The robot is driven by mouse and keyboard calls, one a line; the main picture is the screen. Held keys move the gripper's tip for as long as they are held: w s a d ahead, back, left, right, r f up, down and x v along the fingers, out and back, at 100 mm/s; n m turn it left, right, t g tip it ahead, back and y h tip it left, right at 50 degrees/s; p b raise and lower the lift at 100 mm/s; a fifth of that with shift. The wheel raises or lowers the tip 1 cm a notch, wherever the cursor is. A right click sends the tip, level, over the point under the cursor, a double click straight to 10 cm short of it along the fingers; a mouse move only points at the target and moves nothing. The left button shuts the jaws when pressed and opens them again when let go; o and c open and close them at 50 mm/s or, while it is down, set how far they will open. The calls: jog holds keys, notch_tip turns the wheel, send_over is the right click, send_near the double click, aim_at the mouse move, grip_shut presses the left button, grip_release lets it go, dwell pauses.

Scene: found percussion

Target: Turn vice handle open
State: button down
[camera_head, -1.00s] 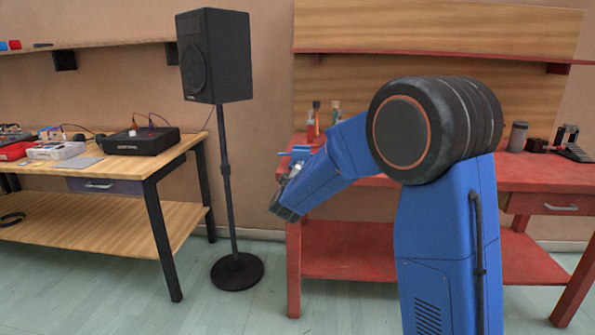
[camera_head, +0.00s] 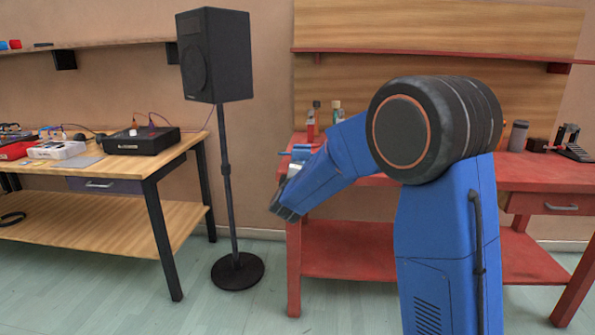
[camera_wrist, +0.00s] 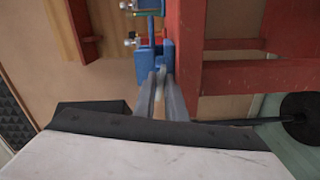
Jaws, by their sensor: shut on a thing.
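The blue vice (camera_wrist: 151,62) is at the red bench's edge, in the upper middle of the wrist view. In the head view, a blue part of the vice (camera_head: 301,152) shows just above my forearm. My gripper (camera_wrist: 161,80) points at the vice, its two grey fingers close around a small pale piece, which seems to be the vice handle. The fingers hide most of this piece, so its angle is unclear. In the head view my own wrist covers the fingers and the handle.
The red workbench (camera_head: 345,181) carries bottles (camera_head: 312,122) behind the vice and a dark jar (camera_head: 518,136) at right. A black speaker (camera_head: 214,55) on a stand is left of my arm. A wooden table (camera_head: 130,165) with devices stands further left. Floor shows between table and bench.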

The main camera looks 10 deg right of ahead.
jog(key=c, duration=1.9)
grip_release()
jog(key=shift+f, duration=0.1)
jog(key=shift+o, duration=0.2)
